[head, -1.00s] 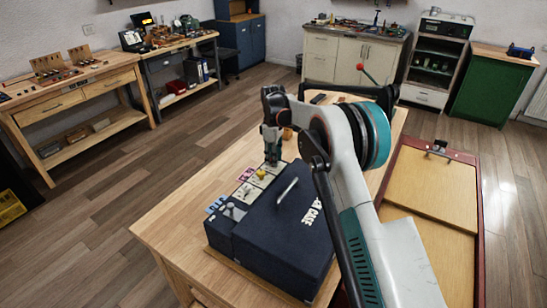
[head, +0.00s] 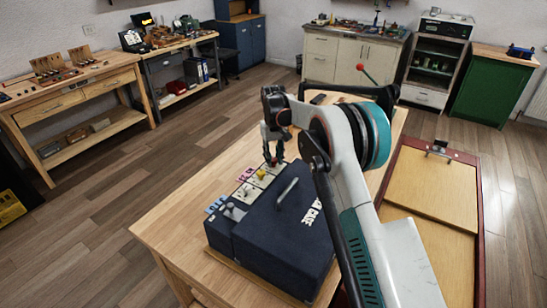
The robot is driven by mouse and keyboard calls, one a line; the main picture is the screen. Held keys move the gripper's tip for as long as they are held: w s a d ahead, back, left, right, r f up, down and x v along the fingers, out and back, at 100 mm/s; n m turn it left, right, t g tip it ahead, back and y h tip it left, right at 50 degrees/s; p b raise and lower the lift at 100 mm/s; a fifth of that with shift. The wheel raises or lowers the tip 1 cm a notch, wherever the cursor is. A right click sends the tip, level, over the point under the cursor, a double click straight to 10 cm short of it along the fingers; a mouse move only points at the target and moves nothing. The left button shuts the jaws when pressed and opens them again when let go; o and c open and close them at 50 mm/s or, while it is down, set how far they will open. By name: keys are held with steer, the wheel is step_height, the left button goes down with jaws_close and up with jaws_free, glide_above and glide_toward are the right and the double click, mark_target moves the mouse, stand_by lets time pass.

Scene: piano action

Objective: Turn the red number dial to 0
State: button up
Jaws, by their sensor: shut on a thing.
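A dark blue case (head: 272,239) lies on the wooden table, with a pale panel of knobs along its far left edge. My gripper (head: 273,162) points down at the far end of this panel, its fingers closed low at the surface. The fingers appear to be around the red number dial, which is almost wholly hidden by them. The dial's number cannot be read from here. A small yellow knob (head: 261,174) stands just in front of the gripper, apart from it.
Grey knobs (head: 229,207) stand nearer on the panel, with blue tags (head: 216,204) and pink tags (head: 245,174) beside it. A raised grey handle (head: 287,193) is on the case. The table (head: 178,222) is bare to the left.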

mark_target(273, 159)
steer(key=shift+m, duration=0.6)
steer(key=o, duration=1.1)
step_height(273, 159, up, 12)
steer(key=shift+r, duration=0.1)
